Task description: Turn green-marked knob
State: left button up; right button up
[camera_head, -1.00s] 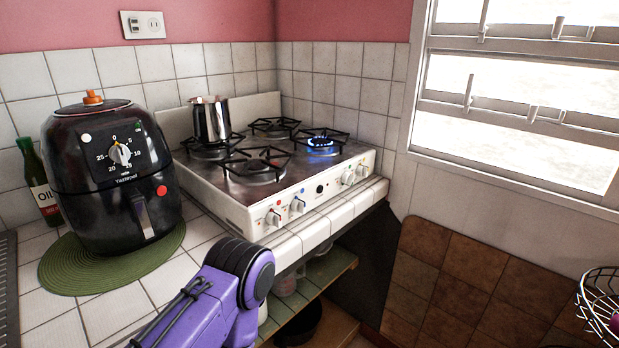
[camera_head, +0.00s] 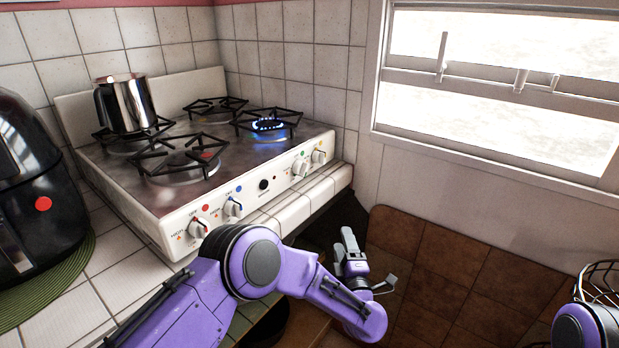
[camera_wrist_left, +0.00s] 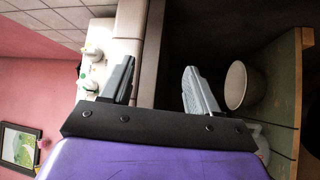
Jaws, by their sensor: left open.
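The green-marked knob (camera_head: 300,168) is a white knob on the front panel of the stove (camera_head: 165,190), second from the right in the head view. A green dot is above it. In the left wrist view, white knobs stick out at upper left, one of them beside a small green mark (camera_wrist_left: 84,76). My left gripper (camera_head: 348,236) is in front of the stove, lower and to the right of this knob, apart from it. Its jaws are open and empty, as the left wrist view also shows (camera_wrist_left: 160,85). My right gripper is out of view.
A red-marked knob (camera_head: 197,228), a blue-marked knob (camera_head: 233,207) and a yellow-marked knob (camera_head: 318,156) share the panel. A blue flame (camera_head: 268,125) burns at the right. A metal pot (camera_head: 128,104) stands on another burner. The black air fryer (camera_head: 35,185) is at left.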

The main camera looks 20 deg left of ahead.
pick_arm(q)
notch_tip(320, 180, up, 9)
jog(key=w+d+n+g+y, duration=0.2)
jog(key=n+y, duration=0.4)
jog(key=n, duration=0.3)
jog(key=n+g+y+b, duration=0.2)
jog(key=n+g+y, duration=0.1)
jog(key=n+g, duration=0.9)
send_near(308, 167)
jog(key=a, duration=0.3)
jog(key=w+a+n+t+p, duration=0.1)
jog(key=a, duration=0.2)
jog(key=w+a+n+t, duration=0.1)
jog(key=a, duration=0.2)
jog(key=shift+a+f, duration=0.1)
jog(key=shift+a, duration=0.1)
jog(key=c, duration=1)
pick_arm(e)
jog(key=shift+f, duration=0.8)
